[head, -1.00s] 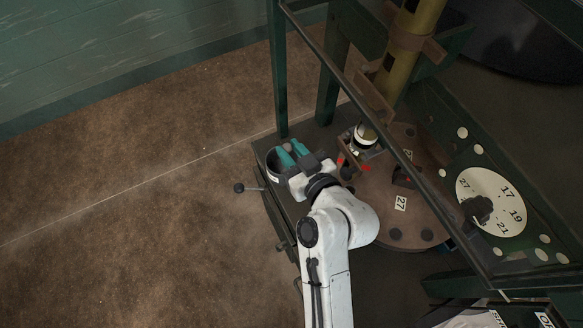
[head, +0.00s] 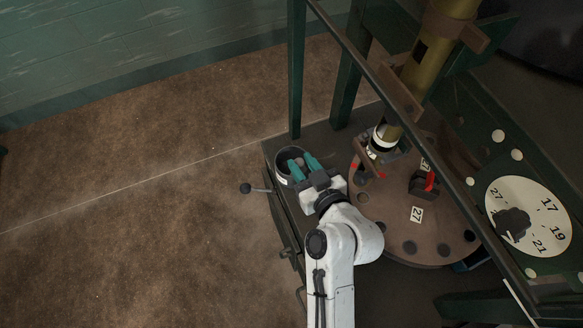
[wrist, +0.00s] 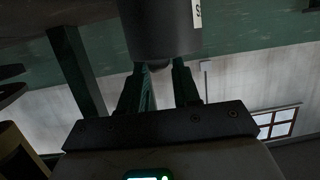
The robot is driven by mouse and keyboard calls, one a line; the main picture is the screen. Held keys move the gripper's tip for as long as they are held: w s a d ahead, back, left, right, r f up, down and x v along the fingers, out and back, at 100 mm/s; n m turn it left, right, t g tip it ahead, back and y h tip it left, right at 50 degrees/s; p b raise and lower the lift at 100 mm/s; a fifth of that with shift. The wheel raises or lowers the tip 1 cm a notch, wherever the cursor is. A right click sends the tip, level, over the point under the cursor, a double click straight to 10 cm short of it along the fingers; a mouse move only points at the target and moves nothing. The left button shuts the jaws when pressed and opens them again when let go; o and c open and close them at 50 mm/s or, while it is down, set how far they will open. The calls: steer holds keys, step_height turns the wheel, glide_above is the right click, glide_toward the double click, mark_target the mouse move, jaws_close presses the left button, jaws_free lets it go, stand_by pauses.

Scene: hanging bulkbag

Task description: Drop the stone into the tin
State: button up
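The tin (head: 281,166) is a dark round can with a pale label, upright on the dark bench at its left end. It also fills the top middle of the wrist view (wrist: 160,25). My gripper (head: 303,160) reaches over the tin's near right rim, its two teal fingers spread apart. The stone (head: 300,161) is a small grey lump between the fingertips, at the tin's mouth. In the wrist view the stone (wrist: 160,68) peeks out at the tin's edge between the fingers, which look open; whether it touches them I cannot tell. The fingertips are partly hidden by the tin there.
A round brown turntable (head: 398,237) with dark holes and a 27 tag stands right of my arm. A brass tube (head: 431,65) and green frame posts rise close by. A ball-ended lever (head: 246,188) sticks out left. The brown floor at left is clear.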

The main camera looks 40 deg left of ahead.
steer(key=o, duration=0.4)
steer(key=shift+o, duration=0.2)
steer(key=b+v, duration=0.1)
steer(key=v, duration=0.9)
steer(key=shift+s+d, duration=0.2)
steer(key=shift+d, duration=0.15)
steer(key=shift+r, duration=0.1)
